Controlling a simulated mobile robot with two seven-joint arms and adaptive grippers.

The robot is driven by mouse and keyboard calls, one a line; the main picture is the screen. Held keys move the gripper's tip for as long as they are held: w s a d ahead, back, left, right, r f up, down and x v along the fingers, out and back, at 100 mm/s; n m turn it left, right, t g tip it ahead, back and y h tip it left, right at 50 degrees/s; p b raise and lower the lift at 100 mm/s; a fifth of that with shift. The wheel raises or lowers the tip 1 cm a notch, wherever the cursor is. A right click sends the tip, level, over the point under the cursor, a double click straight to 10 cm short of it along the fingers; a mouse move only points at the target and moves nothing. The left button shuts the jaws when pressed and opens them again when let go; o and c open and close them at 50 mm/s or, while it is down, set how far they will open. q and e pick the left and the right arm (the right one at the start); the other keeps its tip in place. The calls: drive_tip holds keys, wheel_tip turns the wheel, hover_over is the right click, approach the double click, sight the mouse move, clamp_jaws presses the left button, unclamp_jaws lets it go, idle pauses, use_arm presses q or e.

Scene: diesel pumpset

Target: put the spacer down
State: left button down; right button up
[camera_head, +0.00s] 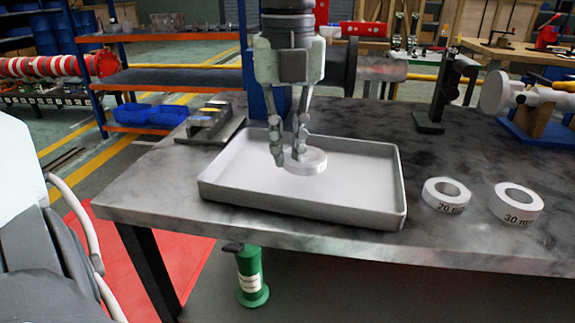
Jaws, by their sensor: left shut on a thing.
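My left gripper (288,152) points straight down over the grey tray (365,212) on the table. It is shut on a round white spacer (309,163) with its fingers at the spacer's left side. The spacer is roughly level and over the tray's floor. I cannot tell whether it touches the floor. Two more white ring spacers lie on the table right of the tray, one marked 20 (446,194) and one marked 30 (516,203). My right gripper is not in view.
A dark metal fixture (212,126) lies behind the tray's left end. A black stand (440,95) rises at the back right, near a white-ended part on a blue base (527,135). A green bottle-like object (251,277) stands below the table. The tray's right half is clear.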

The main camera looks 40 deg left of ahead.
sight(288, 157)
use_arm(q)
drive_tip(key=shift+f, duration=1.85)
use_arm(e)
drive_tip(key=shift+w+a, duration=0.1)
use_arm(q)
drive_tip(key=shift+f, duration=0.1)
drive_tip(key=shift+f, duration=0.1)
drive_tip(key=c, duration=1.9)
unclamp_jaws()
drive_tip(key=o, duration=0.3)
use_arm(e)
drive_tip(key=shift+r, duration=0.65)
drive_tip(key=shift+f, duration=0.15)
